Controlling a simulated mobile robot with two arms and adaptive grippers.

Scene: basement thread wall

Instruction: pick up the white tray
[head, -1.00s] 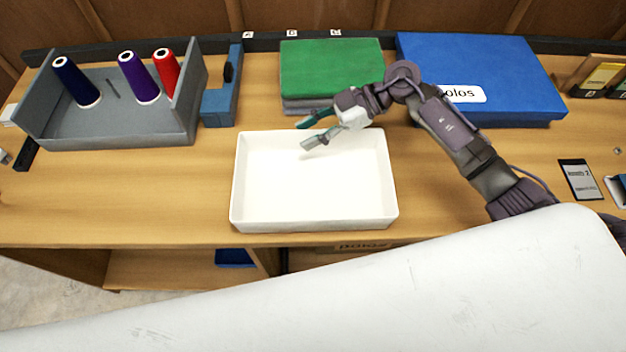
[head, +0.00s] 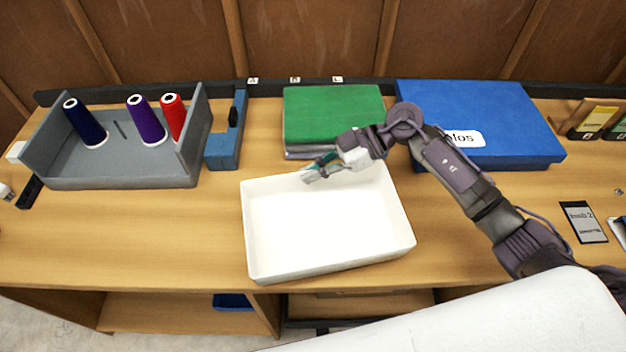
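The white tray (head: 328,235) is empty and lies on the wooden table near its front edge, turned a little. My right gripper (head: 308,170) is at the middle of the tray's back rim. Its teal finger is behind the rim and its grey finger is on the inner side. The fingers are close together and look shut on the rim. The tray shows no clear gap from the table. My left gripper is not in view.
A grey bin (head: 125,165) with several thread cones stands at left, a blue holder (head: 226,140) beside it. A green box (head: 333,115) and a large blue box (head: 478,120) stand behind the tray. A dark card (head: 583,222) lies at right. Table left of the tray is clear.

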